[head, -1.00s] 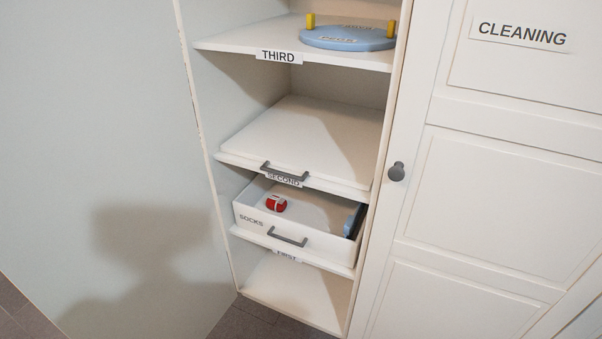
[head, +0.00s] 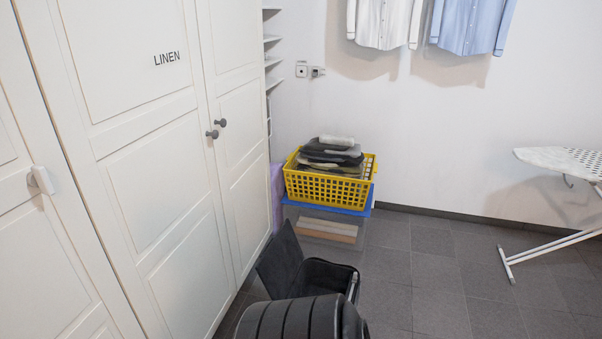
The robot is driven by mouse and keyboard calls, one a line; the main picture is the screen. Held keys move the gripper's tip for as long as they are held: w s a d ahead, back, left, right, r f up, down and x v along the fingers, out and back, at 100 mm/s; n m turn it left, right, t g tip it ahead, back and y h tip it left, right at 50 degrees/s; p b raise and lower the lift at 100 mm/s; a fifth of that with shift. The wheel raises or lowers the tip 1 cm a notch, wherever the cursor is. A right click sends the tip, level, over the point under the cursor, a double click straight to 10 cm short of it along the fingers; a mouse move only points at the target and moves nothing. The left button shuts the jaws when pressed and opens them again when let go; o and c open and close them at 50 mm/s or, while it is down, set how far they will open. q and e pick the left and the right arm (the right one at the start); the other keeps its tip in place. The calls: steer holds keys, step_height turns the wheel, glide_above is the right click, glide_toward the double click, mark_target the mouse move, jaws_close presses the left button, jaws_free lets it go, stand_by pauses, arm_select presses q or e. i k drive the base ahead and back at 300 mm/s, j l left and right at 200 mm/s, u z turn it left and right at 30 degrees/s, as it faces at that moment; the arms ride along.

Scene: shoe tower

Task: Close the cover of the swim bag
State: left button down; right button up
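A dark, open-topped bag or box (head: 327,279) stands on the floor at the lower middle of the head view, beside the white cupboards. A flat dark flap (head: 283,263) stands up tilted at its left side, like an open cover. I cannot tell for certain that this is the swim bag. A ribbed black rounded shape at the bottom edge hides its near part. Neither of my grippers is in view.
White cupboard doors marked LINEN (head: 140,110) line the left. A yellow basket (head: 325,186) of folded clothes stands behind the dark bag. An ironing board (head: 567,160) stands at the right. Grey floor (head: 440,270) between is clear.

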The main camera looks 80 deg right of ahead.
mark_target(282, 257)
steer(key=z, duration=2.8)
